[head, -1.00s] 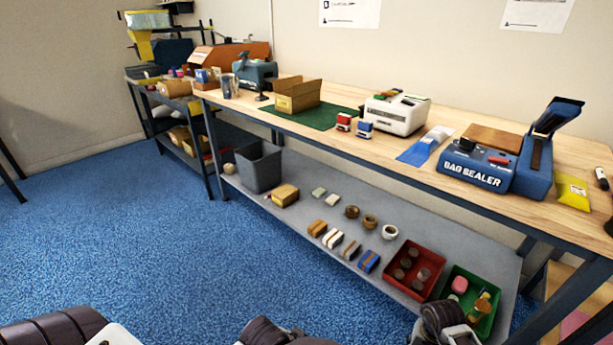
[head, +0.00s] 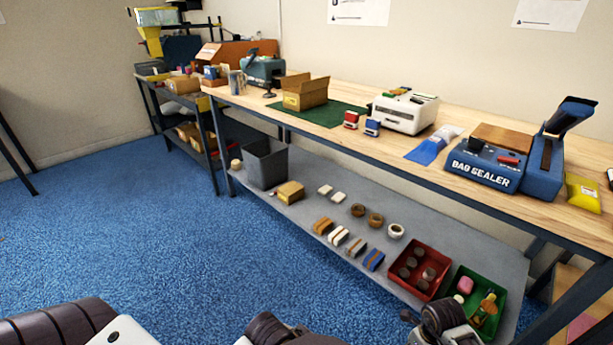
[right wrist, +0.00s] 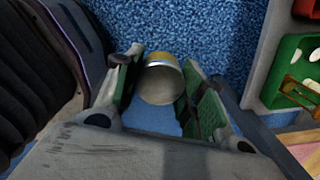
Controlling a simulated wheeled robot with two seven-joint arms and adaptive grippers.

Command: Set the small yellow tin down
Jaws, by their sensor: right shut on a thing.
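The small tin (right wrist: 162,90) shows in the right wrist view as a pale, round body with a yellow band along its far edge. My right gripper (right wrist: 162,74) is shut on it, with green finger pads on its left and right sides. The blue floor shows behind and below the tin, so it is held clear of any surface. In the head view the tin cannot be made out; part of my right arm shows at the bottom right. My left arm enters at the bottom left, but its gripper is out of view.
The grey lower shelf (head: 440,235) lies under the wooden workbench (head: 345,112). It holds a red tray (head: 446,272), a green tray (right wrist: 282,98), rings, small blocks and a grey bin (head: 265,165). Bare shelf remains between these groups. A bag sealer (head: 485,168) stands on the bench.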

